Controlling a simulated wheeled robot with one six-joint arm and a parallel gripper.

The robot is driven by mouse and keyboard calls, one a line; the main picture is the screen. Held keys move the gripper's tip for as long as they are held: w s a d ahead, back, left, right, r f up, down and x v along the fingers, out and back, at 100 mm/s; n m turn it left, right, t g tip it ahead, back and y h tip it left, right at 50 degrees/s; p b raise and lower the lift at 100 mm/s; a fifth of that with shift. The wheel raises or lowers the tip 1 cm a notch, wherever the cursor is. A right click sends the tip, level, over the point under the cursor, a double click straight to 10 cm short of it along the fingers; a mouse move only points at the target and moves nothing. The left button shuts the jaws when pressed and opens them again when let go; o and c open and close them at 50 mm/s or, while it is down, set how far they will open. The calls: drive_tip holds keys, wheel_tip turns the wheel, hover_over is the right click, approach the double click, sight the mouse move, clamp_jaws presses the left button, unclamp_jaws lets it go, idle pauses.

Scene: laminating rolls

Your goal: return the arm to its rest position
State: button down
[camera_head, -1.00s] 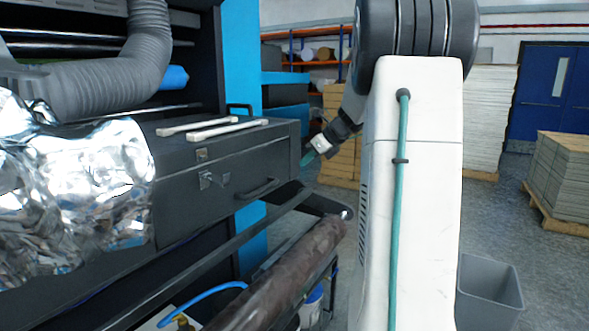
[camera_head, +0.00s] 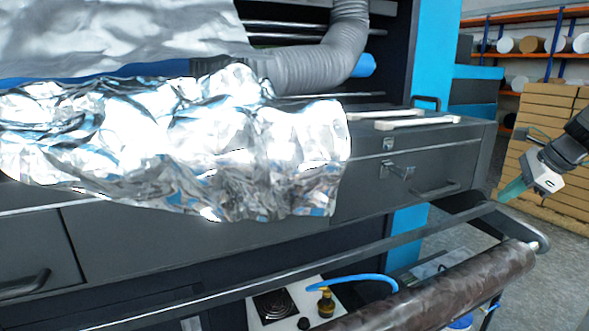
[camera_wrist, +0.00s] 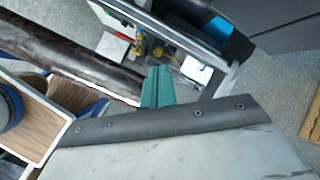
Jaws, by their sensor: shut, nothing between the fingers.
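My gripper (camera_head: 513,190) is at the right of the head view, its teal fingers pointing down and left. It is in the air beside the right end of the dark machine (camera_head: 432,170). In the wrist view the teal fingers (camera_wrist: 157,88) are together with nothing between them. Part of my arm reaches in from the right edge of the head view; the rest of it is out of view.
Crumpled silver foil (camera_head: 250,140) lies over the machine's front. A dark brown roll (camera_head: 470,285) lies below it, and it also shows in the wrist view (camera_wrist: 70,55). Stacked boxes (camera_head: 545,170) stand behind my gripper. Grey floor (camera_head: 455,240) shows between.

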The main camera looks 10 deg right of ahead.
drive_tip(key=s+a+f+n+g+h, duration=0.1)
drive_tip(key=s+a+n, duration=0.5)
drive_tip(key=a, duration=0.5)
drive_tip(key=s+a+f+n+g, duration=0.1)
drive_tip(key=s+a+n+g, duration=0.1)
drive_tip(key=s+a+n, duration=0.5)
drive_tip(key=s+a+f+n+g+h, duration=0.1)
drive_tip(key=s+a+f+n, duration=0.1)
drive_tip(key=s+a+n, duration=0.5)
drive_tip(key=a+n, duration=0.5)
drive_tip(key=a, duration=0.5)
drive_tip(key=shift+g+h, duration=0.3)
